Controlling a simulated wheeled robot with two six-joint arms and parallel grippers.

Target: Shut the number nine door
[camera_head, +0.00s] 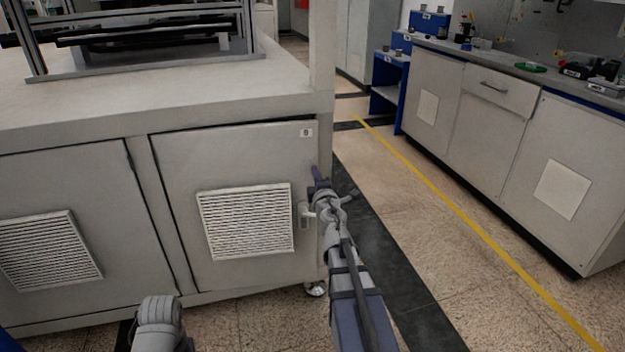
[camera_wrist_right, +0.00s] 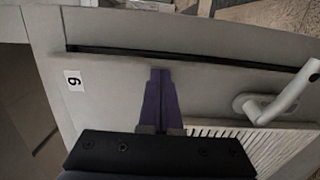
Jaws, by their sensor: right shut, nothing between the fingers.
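The number nine door (camera_head: 230,160) is a grey cabinet door with a white louvred vent and a small label at its top right. The label's digit reads as a nine in the right wrist view, where the door (camera_wrist_right: 110,90) fills much of the picture. A dark gap runs along the door's edge there, and the door looks shut or nearly so. Its light lever handle (camera_wrist_right: 275,100) sits near that edge. My right gripper (camera_head: 318,176) is shut and empty, in front of the door's right edge above the handle; contact is unclear. My left gripper is out of view.
A second vented door (camera_head: 75,190) is to the left on the same cabinet. A metal frame stands on the cabinet top (camera_head: 120,100). Bare floor with a yellow line (camera_head: 440,197) lies to the right, before a grey bench (camera_head: 515,125).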

